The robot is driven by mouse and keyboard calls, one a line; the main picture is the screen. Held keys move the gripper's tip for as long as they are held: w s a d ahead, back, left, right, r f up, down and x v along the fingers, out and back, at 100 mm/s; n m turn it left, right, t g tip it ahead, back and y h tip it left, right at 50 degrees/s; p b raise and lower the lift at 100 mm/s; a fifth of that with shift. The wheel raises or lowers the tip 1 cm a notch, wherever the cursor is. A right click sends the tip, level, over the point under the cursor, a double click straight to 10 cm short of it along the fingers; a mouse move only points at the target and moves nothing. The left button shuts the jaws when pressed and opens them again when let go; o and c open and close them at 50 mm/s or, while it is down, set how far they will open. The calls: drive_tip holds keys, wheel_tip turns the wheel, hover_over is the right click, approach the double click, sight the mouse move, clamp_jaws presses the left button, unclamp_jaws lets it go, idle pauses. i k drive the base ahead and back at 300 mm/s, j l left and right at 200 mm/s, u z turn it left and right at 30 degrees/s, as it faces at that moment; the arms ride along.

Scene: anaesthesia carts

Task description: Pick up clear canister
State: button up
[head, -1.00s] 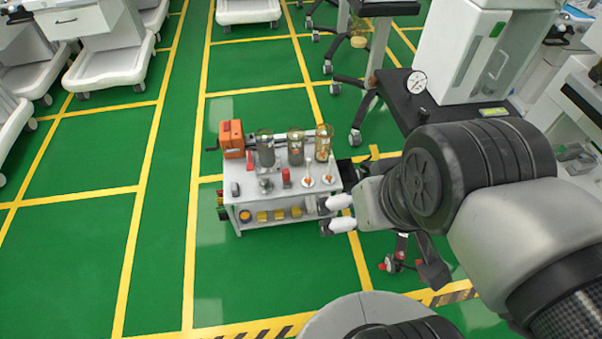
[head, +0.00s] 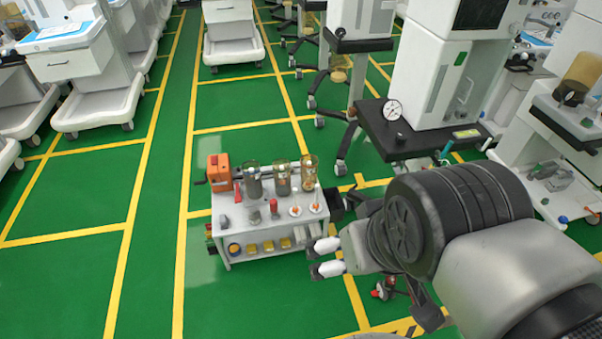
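Three clear canisters stand in a row on top of a small white cart in the middle of the head view. The left canister (head: 253,182) and middle canister (head: 282,180) look grey inside. The right canister (head: 309,173) is taller and has an orange-brown content. I cannot tell which one the task means. My gripper (head: 324,257) is to the right of the cart's front right corner in the picture, with its two white fingertips apart and nothing between them. The canisters are clear of the gripper.
The small cart (head: 268,227) also holds an orange box (head: 219,172) and several small items. A stand with a gauge (head: 393,110) and dark platform is behind my arm at right. Large white carts (head: 82,61) line the left. Green floor between is free.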

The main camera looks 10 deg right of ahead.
sight(309, 173)
drive_tip(key=i+l, duration=0.15)
drive_tip(key=i, duration=0.3)
drive_tip(key=i+l, duration=0.15)
drive_tip(key=i, duration=0.3)
drive_tip(key=i+l, duration=0.15)
drive_tip(key=i, duration=0.3)
drive_tip(key=i+l, duration=0.2)
drive_tip(key=i, duration=0.25)
